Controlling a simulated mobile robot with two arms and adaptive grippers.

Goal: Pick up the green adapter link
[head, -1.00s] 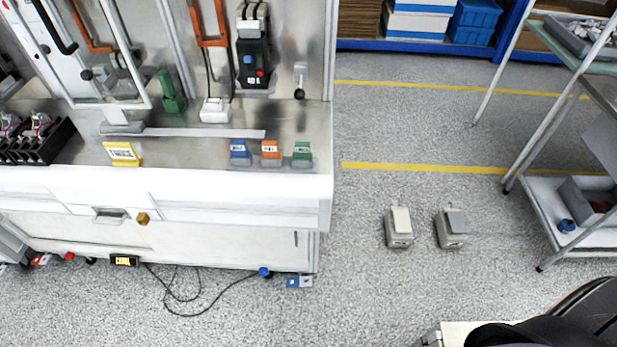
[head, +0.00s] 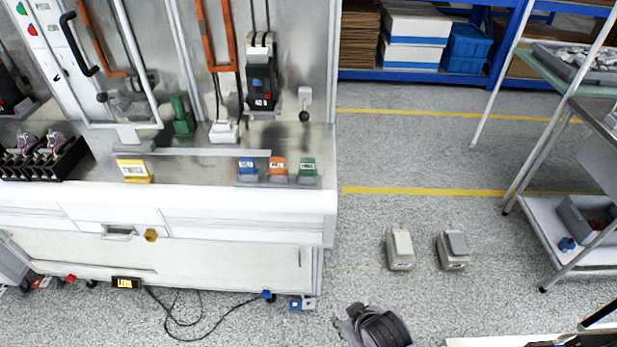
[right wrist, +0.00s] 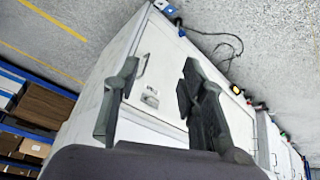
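A small green block (head: 308,167) with a white label, which looks like the green adapter link, stands at the right end of a row on the workbench top, near its front right corner. Blue (head: 247,166) and orange (head: 278,166) blocks stand to its left. A taller green piece (head: 183,117) stands farther back. My right gripper (head: 350,322) is low in front of the bench, below and apart from the blocks. In the right wrist view its two dark fingers (right wrist: 158,88) are spread and empty, facing the bench's front. My left gripper is not in view.
The bench (head: 200,202) has a raised white front edge. A yellow labelled block (head: 133,170) and a black tray (head: 40,160) stand to the left. Two grey pedals (head: 400,250) lie on open floor. A wheeled cart (head: 590,235) stands at right.

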